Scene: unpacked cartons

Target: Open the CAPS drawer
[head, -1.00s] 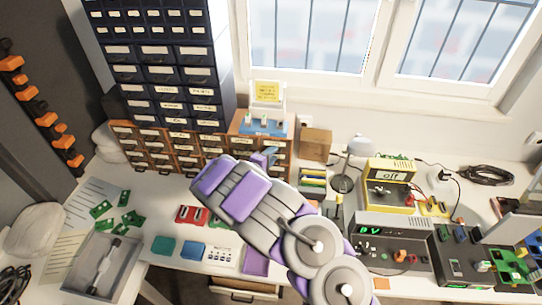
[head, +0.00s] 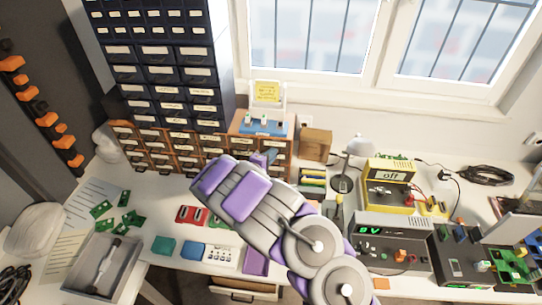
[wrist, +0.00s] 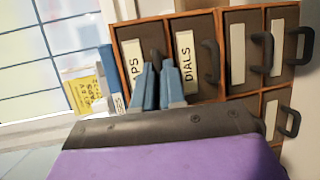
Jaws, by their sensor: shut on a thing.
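In the wrist view a wooden cabinet (wrist: 221,101) holds small dark drawers with white labels and dark handles. One drawer (wrist: 126,34) has a label (wrist: 133,62) whose visible letters read "PS"; a blue finger covers the rest. My gripper (wrist: 158,72) has its blue fingers closed around that drawer's dark handle (wrist: 154,58). In the head view my gripper (head: 265,158) is at the cabinet's right part, and my arm hides some lower drawers.
A wooden box (head: 315,145), a lamp (head: 360,146) and bench instruments (head: 388,185) stand to the right. A grey tray (head: 103,268) lies front left.

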